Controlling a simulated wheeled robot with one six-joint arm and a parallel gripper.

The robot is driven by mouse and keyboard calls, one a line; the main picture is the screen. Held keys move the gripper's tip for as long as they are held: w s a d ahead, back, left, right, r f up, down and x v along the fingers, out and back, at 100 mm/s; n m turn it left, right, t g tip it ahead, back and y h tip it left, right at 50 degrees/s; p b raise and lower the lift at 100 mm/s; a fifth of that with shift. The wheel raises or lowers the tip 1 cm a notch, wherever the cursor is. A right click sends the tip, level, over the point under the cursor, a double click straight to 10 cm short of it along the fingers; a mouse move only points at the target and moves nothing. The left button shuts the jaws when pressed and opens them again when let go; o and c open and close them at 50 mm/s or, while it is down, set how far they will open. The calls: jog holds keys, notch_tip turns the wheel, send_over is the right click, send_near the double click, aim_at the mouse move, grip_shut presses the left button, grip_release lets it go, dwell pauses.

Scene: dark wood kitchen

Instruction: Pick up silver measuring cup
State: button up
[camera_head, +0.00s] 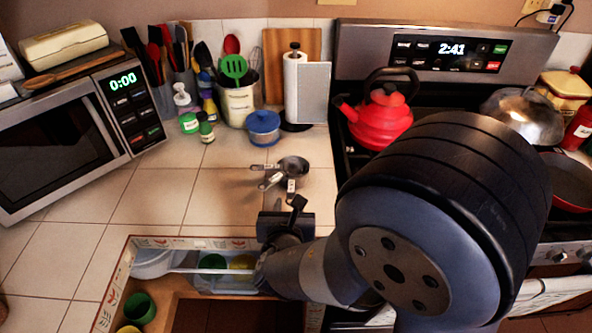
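A silver measuring cup (294,165) lies on the tiled counter in front of the cutting board, together with one or more smaller cups whose handles (266,168) fan out to the left and toward me. My gripper (297,204) is just in front of the cups, nearer to me, at the counter's front part. A dark finger of it points up toward the cups. My arm hides much of the gripper, and I cannot tell how far its fingers are apart. I see nothing held in it.
A blue lidded pot (263,128), a utensil crock (240,104) and a paper towel holder (295,85) stand behind. A microwave (70,130) is at left. A red kettle (380,115) sits on the stove at right. An open drawer (113,290) lies below. Counter left of the cups is clear.

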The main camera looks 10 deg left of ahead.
aim_at(291, 190)
jog(key=shift+p+x, duration=0.7)
jog(key=shift+x, duration=3.65)
jog(key=shift+f, duration=0.2)
jog(key=shift+c, duration=0.4)
grip_shut()
